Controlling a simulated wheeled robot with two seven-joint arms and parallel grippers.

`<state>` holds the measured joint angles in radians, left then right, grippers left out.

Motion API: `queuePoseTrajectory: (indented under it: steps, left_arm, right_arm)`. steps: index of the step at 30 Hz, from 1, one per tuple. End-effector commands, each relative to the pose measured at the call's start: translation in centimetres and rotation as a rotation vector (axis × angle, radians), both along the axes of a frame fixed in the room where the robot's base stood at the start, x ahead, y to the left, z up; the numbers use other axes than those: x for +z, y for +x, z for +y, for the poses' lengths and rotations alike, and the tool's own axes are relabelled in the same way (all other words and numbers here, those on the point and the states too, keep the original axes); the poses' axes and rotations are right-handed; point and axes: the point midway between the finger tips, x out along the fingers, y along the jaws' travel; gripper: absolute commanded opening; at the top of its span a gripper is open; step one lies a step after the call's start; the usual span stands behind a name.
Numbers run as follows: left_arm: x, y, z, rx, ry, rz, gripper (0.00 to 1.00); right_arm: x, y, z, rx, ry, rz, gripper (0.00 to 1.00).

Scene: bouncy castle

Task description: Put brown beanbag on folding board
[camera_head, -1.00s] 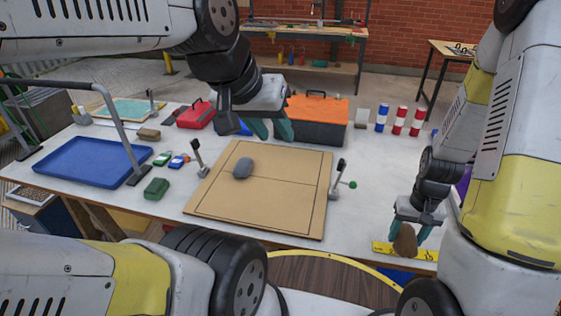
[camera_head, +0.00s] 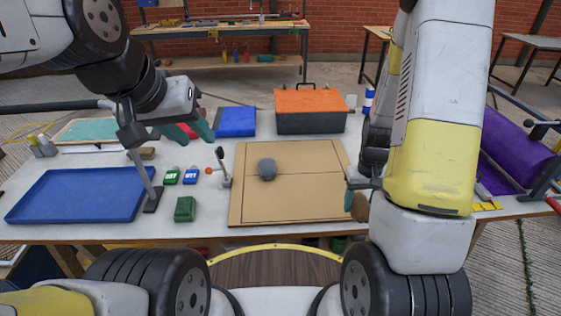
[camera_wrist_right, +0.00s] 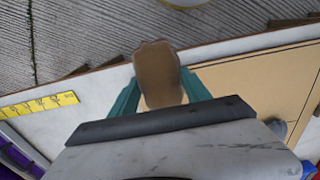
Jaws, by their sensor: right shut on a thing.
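The brown beanbag (camera_head: 360,206) is held between the teal fingers of my right gripper (camera_head: 357,188), at the right edge of the folding board (camera_head: 295,200). In the right wrist view the beanbag (camera_wrist_right: 157,70) sticks out past the fingertips, and the board (camera_wrist_right: 252,84) lies below and to its right. Its height above the board is hard to tell. The tan board lies flat, with a grey beanbag (camera_head: 267,169) on it. My left gripper (camera_head: 198,130) is open and empty above the table's back left part.
A blue tray (camera_head: 80,195), a green beanbag (camera_head: 185,209) and a small lever stand (camera_head: 224,172) are left of the board. An orange-lidded toolbox (camera_head: 311,110) and a blue box (camera_head: 236,121) stand behind it. A yellow ruler (camera_wrist_right: 40,105) lies on the table to the right.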

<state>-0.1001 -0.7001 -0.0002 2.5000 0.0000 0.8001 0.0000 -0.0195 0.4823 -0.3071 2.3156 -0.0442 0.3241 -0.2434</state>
Motion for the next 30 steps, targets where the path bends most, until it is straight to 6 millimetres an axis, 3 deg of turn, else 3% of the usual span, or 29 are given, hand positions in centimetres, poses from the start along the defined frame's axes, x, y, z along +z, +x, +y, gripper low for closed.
queuePoseTrajectory:
  steps: [5,18,28,30]
  left_arm:
    - [0.0,0.0,0.0,0.0,0.0,0.0,0.36]
    - [0.0,0.0,0.0,0.0,0.0,0.0,0.36]
    - [0.0,0.0,0.0,0.0,0.0,0.0,0.36]
    - [0.0,0.0,0.0,0.0,0.0,0.0,0.36]
  right_arm:
    - [-0.2,2.4,1.4,0.007,-0.002,-0.003,0.0]
    - [-1.3,11.3,7.1,0.003,0.0,-0.002,0.0]
    - [-1.5,13.6,8.6,0.003,-0.001,-0.002,0.0]
    - [-2.6,13.4,8.5,0.0,0.0,0.003,0.0]
